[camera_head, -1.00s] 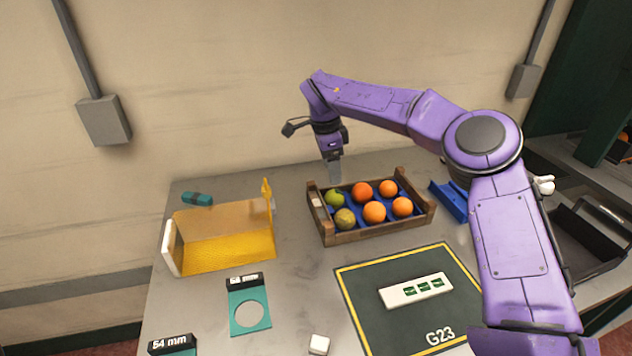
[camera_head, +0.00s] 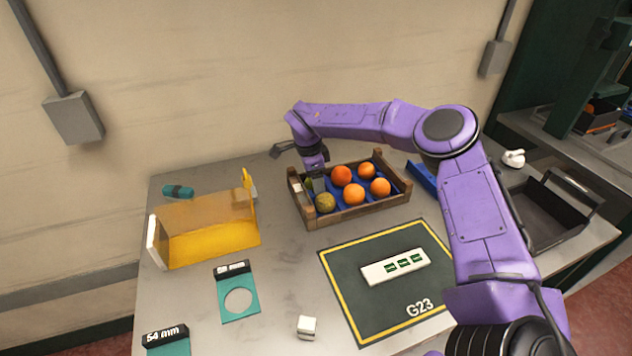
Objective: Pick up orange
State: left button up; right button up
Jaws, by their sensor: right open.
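A wooden crate (camera_head: 350,219) with a blue liner stands on the table and holds several fruits. The oranges in it are a back-left orange (camera_head: 341,175), a back-right orange (camera_head: 366,170), a front-middle orange (camera_head: 354,194) and a front-right orange (camera_head: 380,187). A mottled greenish fruit (camera_head: 325,202) lies at the front left. A green fruit (camera_head: 308,184) behind it is mostly hidden by my right gripper (camera_head: 318,182). That gripper points down into the crate's left part, open, beside the back-left orange; whether it touches a fruit is unclear. My left gripper is out of view.
A yellow bin (camera_head: 210,243) lies left of the crate. A dark mat (camera_head: 385,312) marked G23 bears a white label card (camera_head: 380,273). Teal ring gauges (camera_head: 222,303), a white cube (camera_head: 307,327) and a dark tray (camera_head: 545,233) are nearby.

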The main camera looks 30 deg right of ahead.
jog(key=shift+w+a, duration=0.1)
jog(key=c, duration=0.7)
jog(key=shift+r, duration=0.1)
